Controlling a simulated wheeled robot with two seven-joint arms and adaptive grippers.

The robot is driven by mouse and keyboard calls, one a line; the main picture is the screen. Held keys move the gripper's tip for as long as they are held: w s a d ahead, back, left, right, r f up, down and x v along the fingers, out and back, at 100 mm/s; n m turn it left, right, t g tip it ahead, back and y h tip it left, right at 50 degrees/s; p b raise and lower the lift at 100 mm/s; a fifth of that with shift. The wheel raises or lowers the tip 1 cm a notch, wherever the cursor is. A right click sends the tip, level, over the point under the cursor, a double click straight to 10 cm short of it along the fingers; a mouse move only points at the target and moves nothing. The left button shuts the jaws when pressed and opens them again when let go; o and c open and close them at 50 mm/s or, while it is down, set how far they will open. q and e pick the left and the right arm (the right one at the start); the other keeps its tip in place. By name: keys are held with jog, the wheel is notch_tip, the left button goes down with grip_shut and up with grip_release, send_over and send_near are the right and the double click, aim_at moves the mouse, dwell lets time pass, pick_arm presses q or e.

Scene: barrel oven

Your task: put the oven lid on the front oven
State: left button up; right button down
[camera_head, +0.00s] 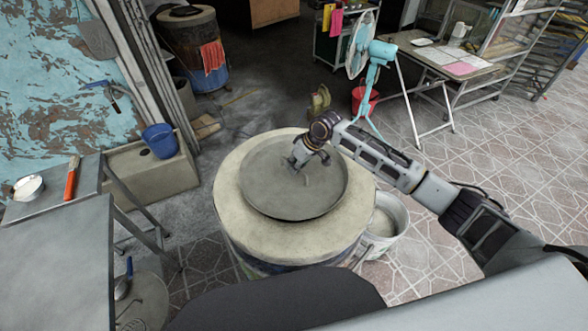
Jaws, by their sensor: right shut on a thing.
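The front oven (240,235) is a barrel with a wide, pale round top in the middle of the head view. The oven lid (275,195), a dark grey round disc, lies flat over the oven top, a little toward its far edge. I cannot tell whether it rests fully on the top or is slightly raised. My right gripper (297,163) comes in from the right and is over the middle of the lid, shut on it, apparently at its handle. The grip itself is partly hidden. The opening under the lid is hidden. My left gripper is not in view.
A grey table (55,255) is at the left, near a stone basin (150,178) with a blue bucket (160,140). Another barrel oven (190,40) stands at the back. A teal fan (372,60) is behind my arm.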

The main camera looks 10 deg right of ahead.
jog(key=shift+f, duration=0.85)
jog(key=c, duration=1.5)
grip_release()
jog(key=shift+f, duration=0.1)
jog(key=shift+c, duration=0.2)
jog(key=v, duration=1.2)
jog(key=shift+d, duration=0.1)
